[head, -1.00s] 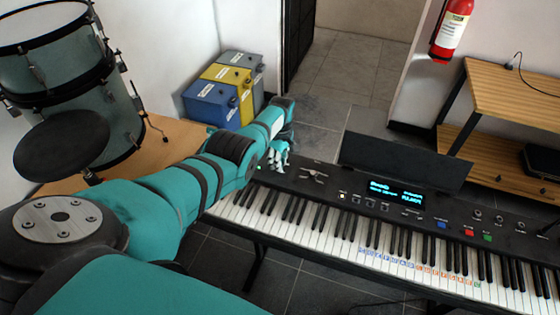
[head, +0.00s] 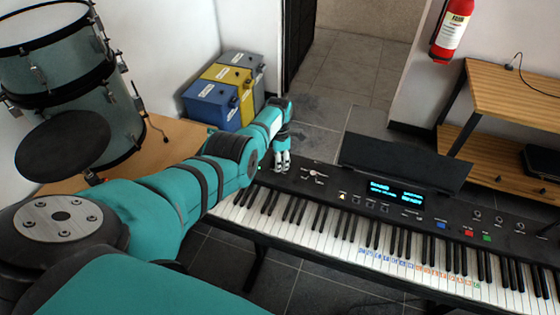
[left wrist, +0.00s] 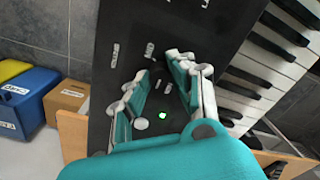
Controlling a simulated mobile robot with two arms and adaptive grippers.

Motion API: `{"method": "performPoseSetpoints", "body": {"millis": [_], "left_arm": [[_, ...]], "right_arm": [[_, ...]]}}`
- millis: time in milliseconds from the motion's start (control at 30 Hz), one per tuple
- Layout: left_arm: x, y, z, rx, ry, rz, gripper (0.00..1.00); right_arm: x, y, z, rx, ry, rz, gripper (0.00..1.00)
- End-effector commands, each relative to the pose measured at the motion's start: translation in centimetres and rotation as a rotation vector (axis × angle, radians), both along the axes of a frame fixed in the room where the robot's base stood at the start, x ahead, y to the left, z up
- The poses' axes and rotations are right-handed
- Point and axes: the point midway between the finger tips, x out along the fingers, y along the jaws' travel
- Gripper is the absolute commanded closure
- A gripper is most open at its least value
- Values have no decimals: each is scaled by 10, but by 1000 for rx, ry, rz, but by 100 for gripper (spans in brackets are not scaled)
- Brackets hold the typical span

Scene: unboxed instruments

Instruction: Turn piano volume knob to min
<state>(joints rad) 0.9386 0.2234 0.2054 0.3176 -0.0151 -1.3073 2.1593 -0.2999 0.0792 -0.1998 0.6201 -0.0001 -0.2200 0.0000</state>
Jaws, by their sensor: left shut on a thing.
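The black digital piano (head: 400,215) stands at the centre right, with a lit blue display on its panel. My left gripper (head: 283,168) is at the far left end of this panel. In the left wrist view the fingers of my left gripper (left wrist: 168,75) point down at the black panel (left wrist: 115,25), close together at the tips. They are shut on what appears to be the volume knob, which the fingers mostly hide. A green light and a white round spot show on the panel between the fingers. My right gripper is not in view.
A music stand plate (head: 405,163) rises behind the panel. A drum set (head: 75,100) stands at the left, with blue, yellow and grey boxes (head: 228,90) behind my arm. A wooden shelf (head: 520,90) and a fire extinguisher (head: 453,30) are at the right.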

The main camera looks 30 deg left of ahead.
Motion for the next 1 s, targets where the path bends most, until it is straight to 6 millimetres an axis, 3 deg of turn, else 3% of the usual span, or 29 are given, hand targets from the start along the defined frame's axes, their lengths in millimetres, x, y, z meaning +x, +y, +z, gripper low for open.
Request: {"method": "performPoseSetpoints", "body": {"millis": [600, 1000], "left_arm": [[1, 0, 2, 0, -5, 564, 100], [1, 0, 2, 0, -5, 780, 100]], "right_arm": [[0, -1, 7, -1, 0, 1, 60], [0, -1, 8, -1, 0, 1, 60]]}}
